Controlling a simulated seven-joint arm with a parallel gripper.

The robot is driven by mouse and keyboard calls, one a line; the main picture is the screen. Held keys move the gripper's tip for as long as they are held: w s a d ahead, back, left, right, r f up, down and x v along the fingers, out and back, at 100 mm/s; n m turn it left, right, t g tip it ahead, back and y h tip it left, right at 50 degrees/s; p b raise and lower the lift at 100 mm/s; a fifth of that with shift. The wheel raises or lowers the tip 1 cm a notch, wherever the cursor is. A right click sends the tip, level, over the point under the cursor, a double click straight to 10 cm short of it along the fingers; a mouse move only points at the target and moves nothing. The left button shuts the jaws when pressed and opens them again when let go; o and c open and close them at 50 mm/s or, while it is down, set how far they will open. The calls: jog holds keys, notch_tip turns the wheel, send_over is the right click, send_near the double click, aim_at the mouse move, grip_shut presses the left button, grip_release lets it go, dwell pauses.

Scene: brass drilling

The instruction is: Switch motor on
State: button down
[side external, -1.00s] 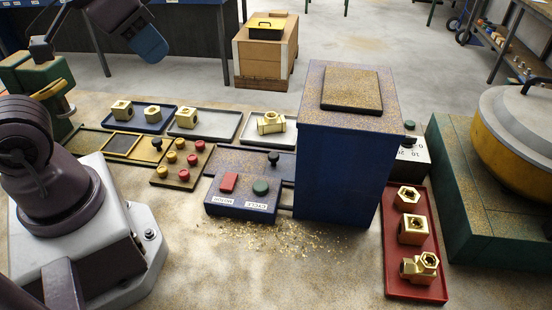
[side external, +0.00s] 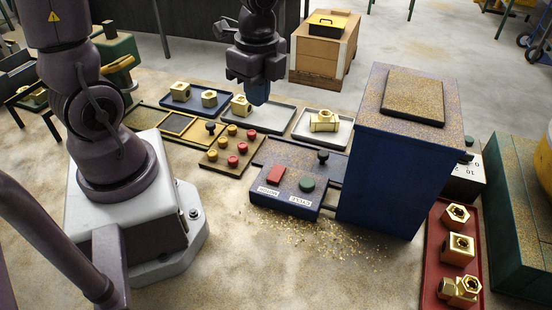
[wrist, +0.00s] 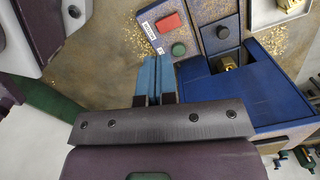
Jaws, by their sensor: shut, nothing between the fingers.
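My gripper (side external: 259,100) is shut and empty, pointing down. In the side view it hangs above the pale tray behind the box. In the wrist view its blue fingers lie together (wrist: 158,62), and the buttons appear just beyond the tips. I see no contact with either button.
A board of red and yellow knobs (side external: 222,160) lies left of the box. Trays with brass fittings lie behind it, and a red tray (side external: 435,265) of fittings lies right of the cabinet.

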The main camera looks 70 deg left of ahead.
aim_at(276, 168)
jog(key=w+f+m, duration=0.1)
jog(key=m, duration=0.4)
jog(key=w+d+m, duration=0.1)
jog(key=m, duration=0.4)
jog(key=w+f+m, duration=0.1)
jog(key=m, duration=0.3)
jog(key=shift+d+f+m+h, duration=0.15)
jog(key=shift+f+m+h, duration=0.15)
jog(key=shift+f+m, duration=0.1)
notch_tip(276, 168, down, 14)
jog(key=shift+r, duration=0.15)
jog(key=shift+f, duration=0.2)
